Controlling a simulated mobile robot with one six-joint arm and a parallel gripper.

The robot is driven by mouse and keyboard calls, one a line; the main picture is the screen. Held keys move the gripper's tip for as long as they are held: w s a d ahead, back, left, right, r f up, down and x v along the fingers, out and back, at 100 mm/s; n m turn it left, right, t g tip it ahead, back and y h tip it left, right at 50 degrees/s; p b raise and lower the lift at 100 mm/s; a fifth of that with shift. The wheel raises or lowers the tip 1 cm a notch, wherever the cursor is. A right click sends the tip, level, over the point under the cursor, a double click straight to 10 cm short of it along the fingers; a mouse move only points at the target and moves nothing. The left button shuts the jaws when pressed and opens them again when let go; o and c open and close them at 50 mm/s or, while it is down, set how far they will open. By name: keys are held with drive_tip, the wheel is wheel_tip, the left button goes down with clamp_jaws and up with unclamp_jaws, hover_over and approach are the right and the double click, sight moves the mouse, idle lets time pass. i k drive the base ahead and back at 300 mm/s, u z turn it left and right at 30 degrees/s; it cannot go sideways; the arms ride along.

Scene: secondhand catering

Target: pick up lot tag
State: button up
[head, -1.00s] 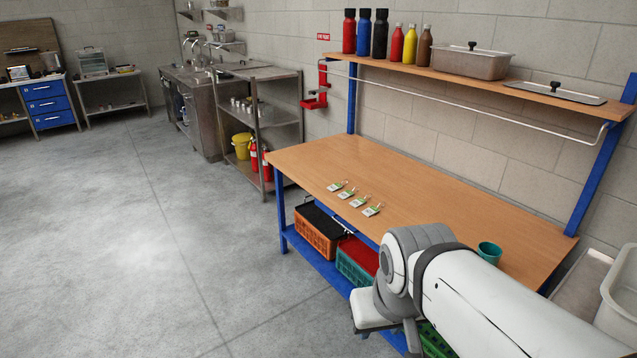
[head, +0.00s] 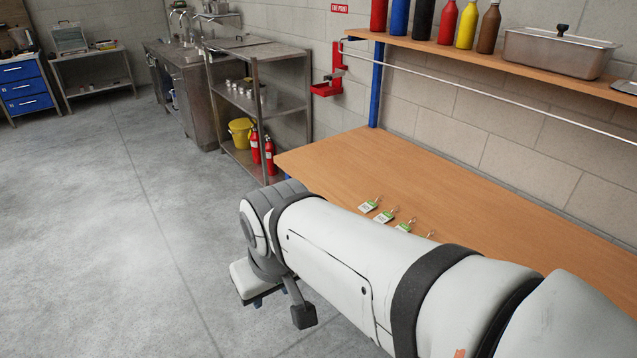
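Several lot tags lie in a slanting row on the wooden workbench (head: 330,160). Each is a small white and green tag with a metal ring or clip. The farthest tag (head: 368,206) and the second tag (head: 384,216) show clearly. A third tag (head: 404,227) is partly behind my arm, and only the top of the nearest one (head: 430,237) shows. My gripper (head: 268,298) is mostly hidden under my wrist, left of the bench and apart from the tags. I cannot see whether its fingers are open or shut.
A shelf (head: 480,58) with bottles and a steel pan (head: 558,52) runs above the bench, with a rail below. A steel rack (head: 262,105) with fire extinguishers (head: 262,152) and a yellow bucket (head: 240,132) stands beyond. The floor at left is clear.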

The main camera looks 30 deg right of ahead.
sight(388, 215)
drive_tip(key=z, duration=0.4)
drive_tip(key=i, duration=1.35)
drive_tip(key=z, duration=1)
drive_tip(key=i, duration=0.35)
drive_tip(key=z, duration=0.25)
drive_tip(key=k, duration=0.7)
drive_tip(key=z, duration=0.2)
drive_tip(key=i, duration=0.75)
drive_tip(key=u, duration=0.1)
